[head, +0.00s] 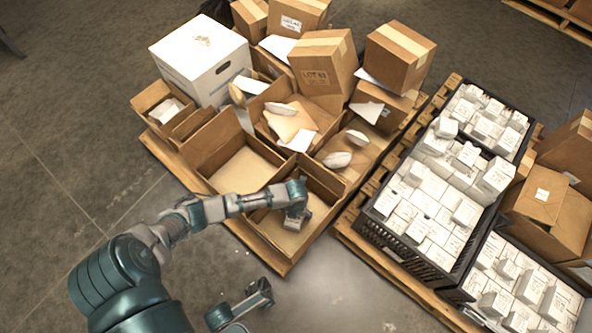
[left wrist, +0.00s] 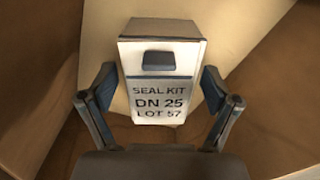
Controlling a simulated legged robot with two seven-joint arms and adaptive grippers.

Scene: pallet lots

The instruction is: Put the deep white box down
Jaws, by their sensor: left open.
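A white box (left wrist: 160,80) with a grey-brown top, a dark blue patch and the print SEAL KIT DN 25 LOT 57 fills the middle of the left wrist view. My left gripper (left wrist: 160,100) is open, with one finger on each side of the box and gaps visible beside it. In the head view the left gripper (head: 296,218) reaches down into an open brown carton (head: 328,190) at the pallet's near corner. It hides most of what is beneath it. Another gripper (head: 264,292), seemingly my right one, is low in the head view, away from the cartons.
A large white box (head: 200,58) with a handle hole stands on the pallet's far left. An empty-looking carton (head: 205,140) adjoins the left gripper's carton. Black crates (head: 400,240) of small white boxes stand on the right pallet.

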